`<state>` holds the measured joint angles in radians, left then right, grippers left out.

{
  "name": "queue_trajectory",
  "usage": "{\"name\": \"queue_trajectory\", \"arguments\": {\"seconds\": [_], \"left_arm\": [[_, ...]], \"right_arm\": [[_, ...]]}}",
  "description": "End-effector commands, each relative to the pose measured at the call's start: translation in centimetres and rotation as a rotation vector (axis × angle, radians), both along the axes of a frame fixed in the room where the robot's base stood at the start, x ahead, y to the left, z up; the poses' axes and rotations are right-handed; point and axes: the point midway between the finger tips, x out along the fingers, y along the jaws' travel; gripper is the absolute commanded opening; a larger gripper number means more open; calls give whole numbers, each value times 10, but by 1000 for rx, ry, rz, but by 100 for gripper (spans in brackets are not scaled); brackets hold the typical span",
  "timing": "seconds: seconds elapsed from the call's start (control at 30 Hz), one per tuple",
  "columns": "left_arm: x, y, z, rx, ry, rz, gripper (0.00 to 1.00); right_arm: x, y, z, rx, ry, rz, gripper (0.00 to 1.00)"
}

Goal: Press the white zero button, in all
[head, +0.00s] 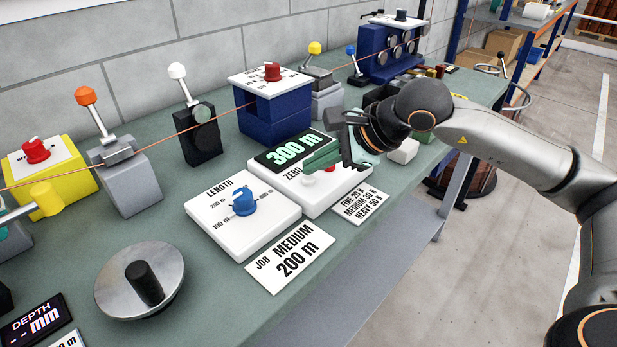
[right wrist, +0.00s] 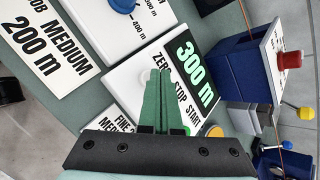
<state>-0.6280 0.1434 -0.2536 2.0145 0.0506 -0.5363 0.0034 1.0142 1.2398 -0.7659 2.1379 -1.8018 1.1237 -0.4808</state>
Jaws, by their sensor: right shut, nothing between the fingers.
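The white counter box (head: 345,199) has a display (head: 290,150) reading 300 m, with a ZERO label below it. The white zero button (head: 308,181) shows just below my right gripper's fingertips, partly hard to tell from the white box. My right gripper (head: 310,163) is shut and empty, its green fingers reaching over the box. In the right wrist view the shut fingertips (right wrist: 160,72) lie over the ZERO label's row and cover part of the button area. I cannot tell whether they touch the button. My left gripper is not in view.
A red button (head: 330,169) sits beside the zero button, close under the fingers. The length box with a blue knob (head: 243,202) stands to the left. A job card (head: 290,257) reads MEDIUM 200 m. A blue box with a red knob (head: 272,71) stands behind.

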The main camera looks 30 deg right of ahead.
Motion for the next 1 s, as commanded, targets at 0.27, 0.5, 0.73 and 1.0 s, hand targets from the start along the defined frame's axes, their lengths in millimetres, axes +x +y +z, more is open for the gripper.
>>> {"name": "queue_trajectory", "arguments": {"seconds": [0.27, 0.5, 0.73, 1.0], "left_arm": [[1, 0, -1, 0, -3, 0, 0], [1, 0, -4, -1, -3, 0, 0], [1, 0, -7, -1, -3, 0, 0], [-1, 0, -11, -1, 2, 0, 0]], "right_arm": [[0, 0, -2, 0, 0, 0, 0], [0, 0, -4, 0, 0, 0, 0], [0, 0, -7, 0, 1, 1, 0], [0, 0, -10, -1, 1, 0, 0]]}}
